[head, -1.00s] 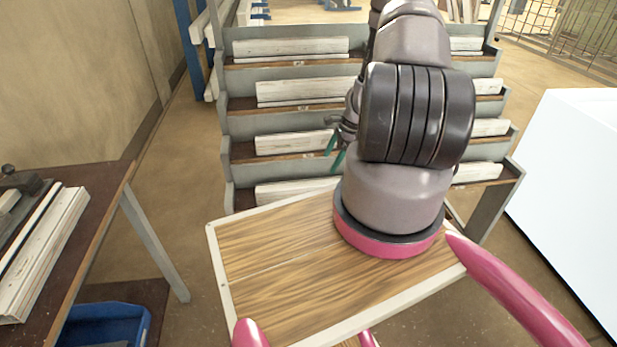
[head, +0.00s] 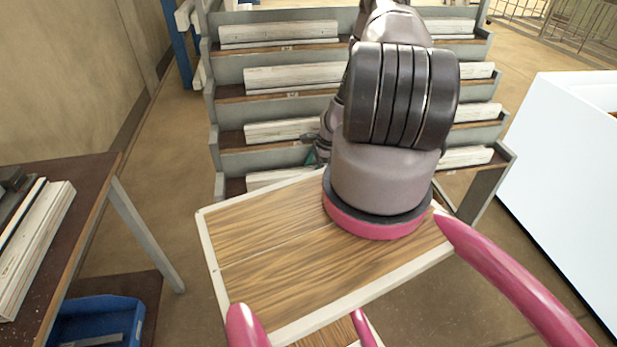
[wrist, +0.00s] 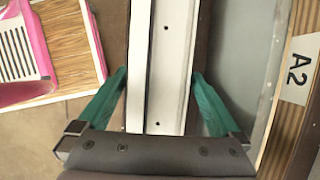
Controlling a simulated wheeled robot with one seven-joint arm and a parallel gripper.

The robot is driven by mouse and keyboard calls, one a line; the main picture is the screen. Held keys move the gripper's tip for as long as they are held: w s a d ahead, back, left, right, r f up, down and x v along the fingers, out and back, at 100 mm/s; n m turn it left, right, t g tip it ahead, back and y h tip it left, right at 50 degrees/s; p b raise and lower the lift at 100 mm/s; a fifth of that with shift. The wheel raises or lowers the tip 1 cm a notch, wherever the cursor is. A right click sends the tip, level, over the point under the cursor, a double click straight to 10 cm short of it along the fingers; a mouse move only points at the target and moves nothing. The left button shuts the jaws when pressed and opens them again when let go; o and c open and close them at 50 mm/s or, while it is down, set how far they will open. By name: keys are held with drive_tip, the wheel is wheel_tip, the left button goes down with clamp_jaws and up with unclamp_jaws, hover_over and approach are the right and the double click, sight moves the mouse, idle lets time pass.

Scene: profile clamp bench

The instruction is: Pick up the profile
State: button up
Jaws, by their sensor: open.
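A long white profile (wrist: 165,70) with small dark holes runs up the middle of the wrist view. My gripper (wrist: 160,88) is open, with one green finger on each side of the profile. I cannot tell whether either finger touches it.
The stepped grey rack (head: 255,160) holds more white profiles in higher rows. A lip labelled A2 (wrist: 298,80) runs along the profile's right side. A brown bench (head: 85,220) with a blue bin (head: 100,320) is at left, a white box-like unit (head: 560,170) at right.

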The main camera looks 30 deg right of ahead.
drive_tip(key=shift+f, duration=0.15)
drive_tip(key=shift+c, duration=0.3)
clamp_jaws()
wheel_tip(320, 180, up, 10)
drive_tip(key=shift+f, duration=0.1)
drive_tip(key=shift+s, duration=0.1)
